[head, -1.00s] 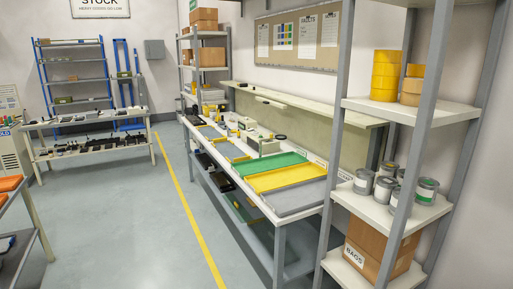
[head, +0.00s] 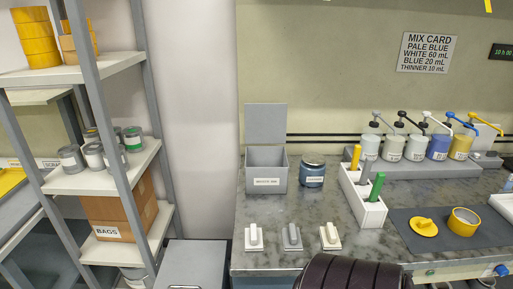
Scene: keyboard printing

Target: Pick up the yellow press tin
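A short round yellow tin (head: 463,222) stands on a dark mat at the right of the grey stone-look bench (head: 345,235). Its top looks open, with a pale inside. A separate yellow round piece with a knob (head: 424,227), like a lid, lies just left of it on the same mat, apart from it. Neither of my grippers shows in the head view.
A white holder (head: 362,208) with yellow, grey and green handles stands left of the mat. Several pump bottles (head: 415,147) line the back. A grey open bin (head: 266,169), blue-grey jar (head: 312,172) and small switch-like blocks (head: 291,237) stand left. A dark ribbed object (head: 350,273) rises in front.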

